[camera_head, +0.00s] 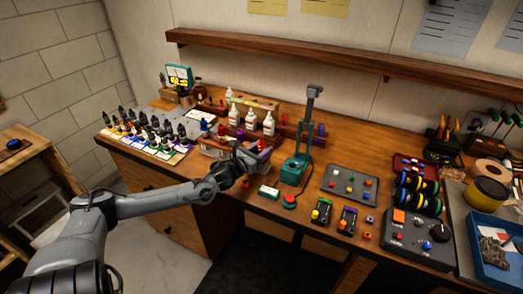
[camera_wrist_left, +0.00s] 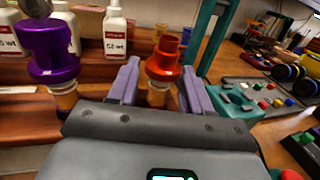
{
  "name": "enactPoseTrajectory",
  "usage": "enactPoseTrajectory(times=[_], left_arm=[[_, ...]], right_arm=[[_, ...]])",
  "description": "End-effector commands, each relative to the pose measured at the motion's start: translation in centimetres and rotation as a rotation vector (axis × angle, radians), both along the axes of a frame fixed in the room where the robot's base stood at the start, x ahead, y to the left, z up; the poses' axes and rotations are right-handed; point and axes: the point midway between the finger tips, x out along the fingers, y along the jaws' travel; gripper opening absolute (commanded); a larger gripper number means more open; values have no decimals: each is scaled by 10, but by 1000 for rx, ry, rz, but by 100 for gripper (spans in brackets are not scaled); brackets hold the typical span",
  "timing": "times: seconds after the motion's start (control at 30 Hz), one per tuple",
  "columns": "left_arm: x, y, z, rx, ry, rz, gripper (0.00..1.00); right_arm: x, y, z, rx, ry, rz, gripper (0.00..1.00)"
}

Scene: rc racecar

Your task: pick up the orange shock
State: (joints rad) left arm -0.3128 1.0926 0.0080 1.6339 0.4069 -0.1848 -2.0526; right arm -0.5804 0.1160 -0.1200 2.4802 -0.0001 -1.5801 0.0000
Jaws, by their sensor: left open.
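The orange shock (camera_wrist_left: 163,62) stands upright in the left wrist view, with its wide orange cap on top and a copper-coloured lower part. My left gripper (camera_wrist_left: 159,80) is open, with one purple-grey finger on each side of the shock. Whether either finger touches it I cannot tell. The shock's lower end is hidden behind the gripper body. My right gripper is not in view.
A purple shock (camera_wrist_left: 52,55) stands close left of the gripper. White bottles (camera_head: 250,119) stand behind on a wooden rack. The teal stand (camera_head: 293,170) rises close on the right. Several dark bottles (camera_head: 150,125) fill the bench's left end.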

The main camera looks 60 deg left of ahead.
Motion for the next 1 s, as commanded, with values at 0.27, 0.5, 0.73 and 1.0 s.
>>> enactPoseTrajectory(times=[0.27,0.5,0.73,1.0], left_arm=[[0,0,0,0,0,0,44],[0,0,0,0,0,0,8],[0,0,1,0,-1,0,0],[0,1,9,3,-1,0,0]], right_arm=[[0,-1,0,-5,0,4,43],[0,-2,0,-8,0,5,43],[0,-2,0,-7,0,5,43],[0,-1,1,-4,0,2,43]])
